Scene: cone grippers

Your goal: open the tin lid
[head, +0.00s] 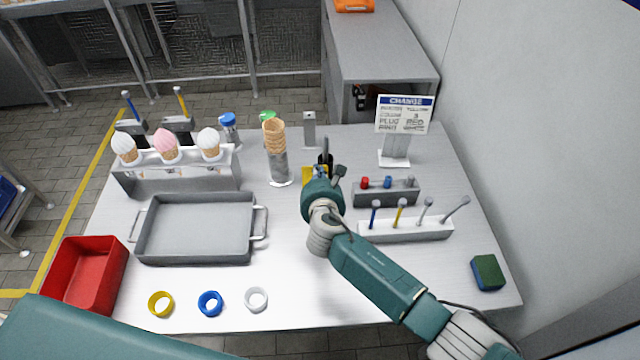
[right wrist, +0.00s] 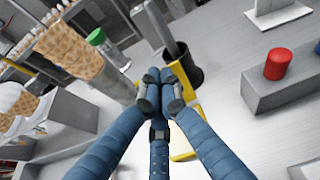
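A grey rectangular metal tin (head: 197,257) with a raised rim and a handle at each side lies at the left of the table. Its top looks recessed; I cannot tell a separate lid on it. My right gripper (head: 338,172) is well to the right of it, over the middle of the table. In the right wrist view its blue fingers (right wrist: 158,82) come together at the tips, with nothing visible between them. A black cup (right wrist: 182,68) with a grey handle stands just beyond the fingertips, by a yellow piece (right wrist: 182,130). My left gripper is out of view.
A cone stand (head: 180,180) is behind the tin. A stack of cones (head: 274,137) stands beside it. A red bin (head: 85,272) and several rings (head: 210,302) are in front. Racks (head: 405,230), a sign (head: 405,114) and a sponge (head: 488,272) are at right.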

